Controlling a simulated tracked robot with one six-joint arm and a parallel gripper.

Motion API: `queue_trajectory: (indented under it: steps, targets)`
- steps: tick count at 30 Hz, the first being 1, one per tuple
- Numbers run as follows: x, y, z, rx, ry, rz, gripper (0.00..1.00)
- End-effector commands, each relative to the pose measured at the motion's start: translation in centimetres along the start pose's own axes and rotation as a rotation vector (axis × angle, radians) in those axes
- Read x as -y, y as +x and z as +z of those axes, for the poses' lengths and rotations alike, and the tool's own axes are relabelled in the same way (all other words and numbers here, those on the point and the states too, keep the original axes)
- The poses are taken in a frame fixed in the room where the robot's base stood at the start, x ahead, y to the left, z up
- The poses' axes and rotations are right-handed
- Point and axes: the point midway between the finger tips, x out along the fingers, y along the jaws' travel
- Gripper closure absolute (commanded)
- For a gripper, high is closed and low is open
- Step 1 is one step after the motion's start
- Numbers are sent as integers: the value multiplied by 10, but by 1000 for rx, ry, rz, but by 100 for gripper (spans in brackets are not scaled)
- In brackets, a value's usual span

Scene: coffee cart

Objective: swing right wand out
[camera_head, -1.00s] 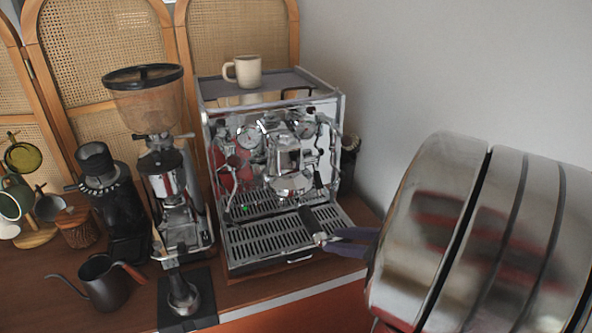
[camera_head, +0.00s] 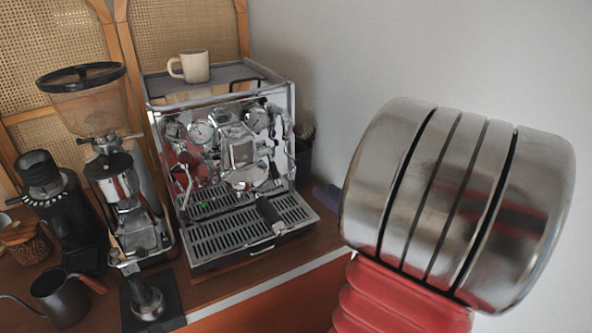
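The chrome espresso machine (camera_head: 221,160) stands on the wooden counter. Thin metal rods hang along the right of its front, and the right wand (camera_head: 274,165) seems to be among them, close to the machine; its outline is too small to trace surely. My gripper (camera_head: 327,197) shows only as a small dark purple piece just right of the machine, apart from the wand in the picture. The rest is hidden behind my large metal arm link, so its opening does not show.
A cream mug (camera_head: 190,66) stands on top of the machine. A dark container (camera_head: 304,150) stands behind right, by the wall.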

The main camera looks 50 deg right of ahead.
Motion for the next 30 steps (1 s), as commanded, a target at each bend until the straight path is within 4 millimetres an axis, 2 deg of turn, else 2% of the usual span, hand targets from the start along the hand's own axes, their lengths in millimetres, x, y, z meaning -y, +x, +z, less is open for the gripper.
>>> queue_trajectory:
  steps: [11, 30]
  targets:
    - [0, 34, -1, -2, 0, 2, 68]
    - [0, 107, 0, -1, 0, 1, 68]
